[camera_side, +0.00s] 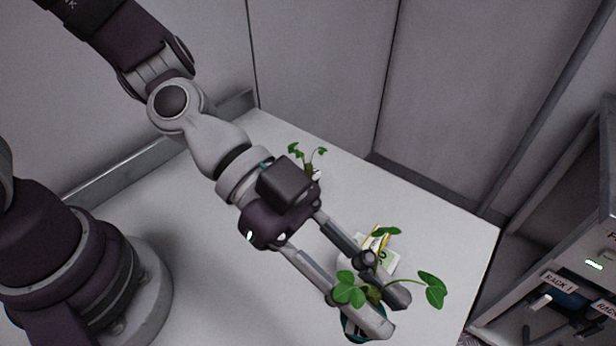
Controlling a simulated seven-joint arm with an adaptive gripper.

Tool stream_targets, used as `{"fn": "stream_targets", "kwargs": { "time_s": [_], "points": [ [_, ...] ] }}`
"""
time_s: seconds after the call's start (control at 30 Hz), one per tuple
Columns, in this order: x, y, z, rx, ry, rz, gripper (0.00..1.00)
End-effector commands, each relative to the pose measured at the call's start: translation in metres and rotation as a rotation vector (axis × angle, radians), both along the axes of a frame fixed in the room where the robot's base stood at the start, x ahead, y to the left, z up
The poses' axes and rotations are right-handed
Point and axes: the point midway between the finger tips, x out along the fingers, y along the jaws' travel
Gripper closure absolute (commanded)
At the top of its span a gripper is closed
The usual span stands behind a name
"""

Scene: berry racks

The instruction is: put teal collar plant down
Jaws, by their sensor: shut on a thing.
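The teal collar plant (349,289) shows green three-part leaves on both sides of my gripper's fingers. A teal edge (350,334) shows below the lower finger, near the bottom of the picture. My gripper (384,297) is shut on this plant, with a finger on either side of its stem. The fingers hide most of the stem and what is under it. I cannot tell whether the plant touches the white table (440,225) or hangs above it.
A second plant (309,168) stands behind my gripper's body, partly hidden. Another small plant with a yellow part (379,240) and a white label is just beyond the fingers. A rack unit (585,262) with labelled slots stands at the right. The table's right side is clear.

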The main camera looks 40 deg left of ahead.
Motion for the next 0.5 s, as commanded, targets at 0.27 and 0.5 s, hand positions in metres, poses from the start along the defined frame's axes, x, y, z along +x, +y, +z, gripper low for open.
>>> {"fn": "stream_targets", "kwargs": {
  "time_s": [0.27,0.5],
  "points": [
    [0.000,0.000,-0.052,0.003,0.008,0.002,1.00],
    [0.000,0.000,-0.083,0.003,0.008,0.002,1.00]
  ]
}}
